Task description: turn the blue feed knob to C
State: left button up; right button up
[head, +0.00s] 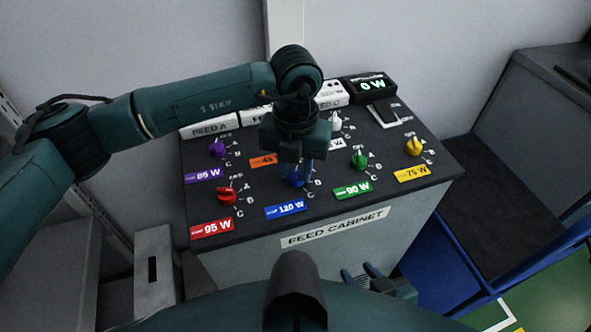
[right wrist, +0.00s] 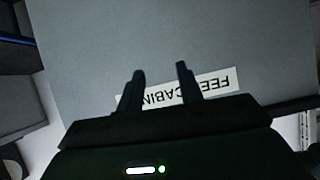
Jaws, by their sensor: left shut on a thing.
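The blue feed knob (head: 294,181) sits above the blue "120 W" label (head: 285,207) on the feed cabinet's dark top (head: 250,221). My left gripper (head: 303,176) points down over it and is shut on the knob. The gripper hides most of the knob, so I cannot read its pointer. The letters B and C show to its right; A is hidden. My right gripper (head: 366,274) is in front of the cabinet, low down. In the right wrist view its fingers (right wrist: 160,88) are apart with nothing between them.
Red (head: 227,196), purple (head: 217,148), green (head: 359,159), yellow (head: 413,147) and white (head: 335,122) knobs stand around the blue one. A display (head: 371,86) at the back reads 0 W. A dark-topped blue bench (head: 500,220) is on the right.

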pick_arm(q)
jog(key=m+b, duration=0.3)
jog(key=shift+f+m+b, duration=0.25)
jog(key=shift+m+b, duration=0.05)
jog(key=shift+m, duration=0.1)
jog(key=m+b, duration=0.5)
jog(key=m, duration=0.1)
jog(key=shift+r, duration=0.1)
jog(key=m+b, duration=0.1)
jog(key=m, duration=0.2)
jog(key=shift+b, duration=0.3)
jog(key=m+b, duration=0.1)
jog(key=m, duration=0.2)
jog(key=shift+r+m, duration=0.1)
jog(key=shift+m, duration=0.2)
jog(key=m+b, duration=0.1)
jog(key=m, duration=0.4)
jog(key=shift+b, duration=0.4)
jog(key=m, duration=0.2)
jog(key=shift+m, duration=1)
pick_arm(e)
jog(key=shift+s+d+f+m+t, duration=0.25)
jog(key=shift+d+f+t, duration=0.2)
jog(key=shift+f+t, duration=0.3)
jog(key=shift+s+d+f+m+t, duration=0.2)
jog(key=shift+d+f+t, duration=0.2)
jog(key=shift+f+t, duration=0.3)
